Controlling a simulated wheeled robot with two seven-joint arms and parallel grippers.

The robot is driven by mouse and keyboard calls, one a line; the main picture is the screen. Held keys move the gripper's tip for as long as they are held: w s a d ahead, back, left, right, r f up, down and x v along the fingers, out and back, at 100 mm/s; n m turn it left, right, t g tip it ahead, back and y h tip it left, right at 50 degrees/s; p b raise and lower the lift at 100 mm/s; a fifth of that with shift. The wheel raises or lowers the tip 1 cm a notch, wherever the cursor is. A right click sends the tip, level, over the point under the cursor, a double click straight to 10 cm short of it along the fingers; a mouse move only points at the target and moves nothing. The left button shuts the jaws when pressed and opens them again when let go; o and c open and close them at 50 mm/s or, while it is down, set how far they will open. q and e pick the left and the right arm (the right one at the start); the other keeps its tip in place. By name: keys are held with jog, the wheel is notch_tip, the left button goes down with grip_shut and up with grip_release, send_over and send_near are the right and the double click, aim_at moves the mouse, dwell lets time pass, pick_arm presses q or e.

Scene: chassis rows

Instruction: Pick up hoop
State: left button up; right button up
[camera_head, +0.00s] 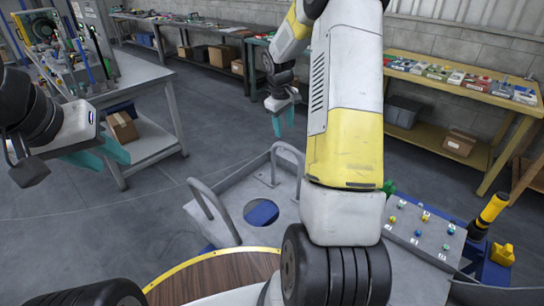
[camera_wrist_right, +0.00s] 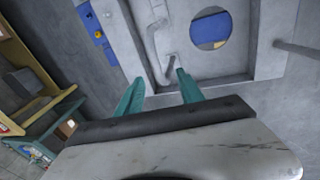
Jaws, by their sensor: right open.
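No loose hoop stands out. Two grey hoop-shaped bars rise from a grey chassis panel with a round hole: a left bar (camera_head: 213,208) and a back bar (camera_head: 288,152). My right gripper (camera_head: 281,120) is open and empty, above and behind the back bar. In the right wrist view, its teal fingers (camera_wrist_right: 155,88) are apart, and a grey bar (camera_wrist_right: 154,48) shows just beyond them. Another bar (camera_wrist_right: 296,48) shows at the right edge of that view. My left gripper (camera_head: 112,158) is open and empty at the left, away from the panel.
Blue shows through the panel's hole (camera_head: 261,213). A slanted panel with coloured knobs (camera_head: 425,232) and a yellow-handled tool (camera_head: 489,211) stand at the right. A grey workbench (camera_head: 150,85) is at the left, a yellow bench (camera_head: 440,85) at the back right. Floor between is clear.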

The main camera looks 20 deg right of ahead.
aim_at(287, 145)
jog(key=shift+n, duration=0.3)
jog(key=f, duration=0.2)
jog(key=w+d+f, duration=0.1)
jog(key=f, duration=0.1)
jog(key=w+d+f, duration=0.1)
jog(key=f, duration=0.1)
jog(key=shift+d+f, duration=0.1)
jog(key=shift+d, duration=0.05)
jog(key=a+x, duration=0.1)
jog(key=x, duration=0.6)
jog(key=shift+d+f, duration=0.3)
jog(key=shift+f, duration=0.2)
jog(key=shift+c, duration=0.3)
grip_shut()
jog(key=shift+w+r, duration=0.1)
